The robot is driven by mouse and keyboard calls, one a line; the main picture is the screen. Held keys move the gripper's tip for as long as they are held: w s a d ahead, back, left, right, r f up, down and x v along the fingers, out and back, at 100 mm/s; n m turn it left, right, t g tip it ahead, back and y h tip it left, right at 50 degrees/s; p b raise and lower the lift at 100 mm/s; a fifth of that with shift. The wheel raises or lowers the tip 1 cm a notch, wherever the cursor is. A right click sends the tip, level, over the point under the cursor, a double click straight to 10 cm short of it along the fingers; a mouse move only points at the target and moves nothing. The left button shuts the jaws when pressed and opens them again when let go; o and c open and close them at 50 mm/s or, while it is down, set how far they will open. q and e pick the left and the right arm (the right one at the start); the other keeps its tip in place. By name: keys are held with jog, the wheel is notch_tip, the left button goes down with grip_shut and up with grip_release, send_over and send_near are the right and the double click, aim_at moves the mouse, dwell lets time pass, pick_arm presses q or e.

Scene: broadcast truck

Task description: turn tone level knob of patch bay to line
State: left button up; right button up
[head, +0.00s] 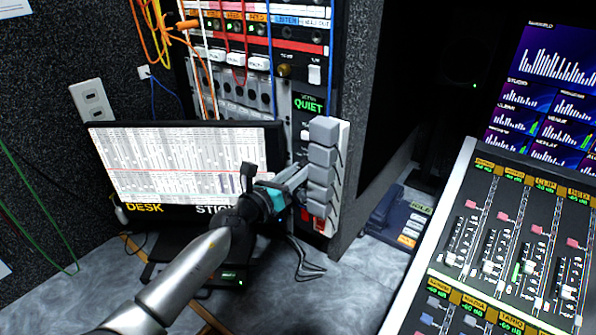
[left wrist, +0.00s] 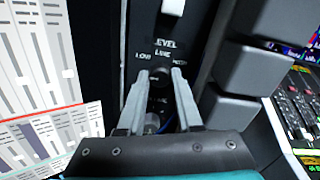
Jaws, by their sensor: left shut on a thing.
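The patch bay (head: 255,60) stands at the back with patch cables plugged into it. In the left wrist view its panel (left wrist: 148,28) carries the words LEVEL and LINE, with further labels left and right of LINE. The small dark tone level knob (left wrist: 160,75) sits just below LINE. My left gripper (head: 302,175) reaches in from the lower left in the head view. In the left wrist view its fingertips (left wrist: 160,80) are on either side of the knob, shut on it. The knob's pointer is too dark to read. The knob is hidden in the head view.
A column of grey blocks (head: 322,160) stands close to the right of my left gripper. A monitor (head: 185,165) is on the left, close to my arm. A mixing console (head: 500,240) fills the right. Grey floor (head: 345,300) is open at the bottom middle.

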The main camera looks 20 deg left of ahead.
pick_arm(q)
grip_shut()
jog(key=shift+n, duration=0.4)
jog(key=shift+n+p, duration=1.45)
jog(key=shift+n, duration=2.45)
jog(key=o, duration=0.9)
grip_release()
jog(key=shift+c, duration=0.2)
jog(key=shift+s, duration=0.1)
jog(key=v, duration=1.5)
